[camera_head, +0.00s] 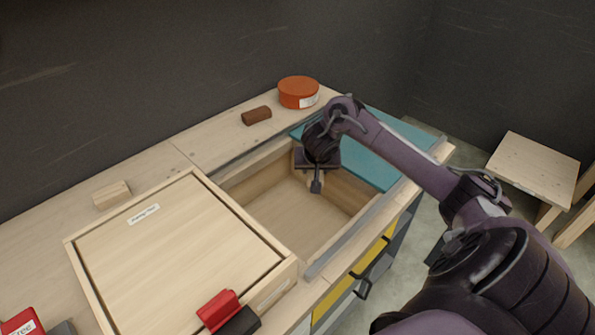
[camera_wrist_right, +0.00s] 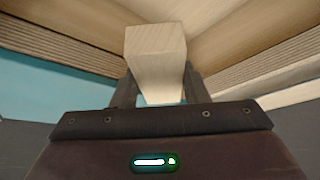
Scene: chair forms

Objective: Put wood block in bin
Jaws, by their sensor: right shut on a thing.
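My right gripper (camera_head: 316,186) points down into an open wood-walled bin (camera_head: 282,212) sunk in the bench top. In the wrist view the right gripper (camera_wrist_right: 160,92) is shut on a pale wood block (camera_wrist_right: 157,48), which sticks out beyond the fingers. The held block is mostly hidden by the gripper in the head view. Another pale wood block (camera_head: 112,195) lies on the bench at the left, and a dark brown block (camera_head: 256,116) lies at the back. My left gripper is not in view.
A pale wooden panel (camera_head: 175,258) with a raised frame lies left of the bin. A teal panel (camera_head: 375,147) borders its right side. A round orange tin (camera_head: 298,92) stands behind. A red and black object (camera_head: 219,310) is at the front. A wooden stool (camera_head: 534,168) stands right.

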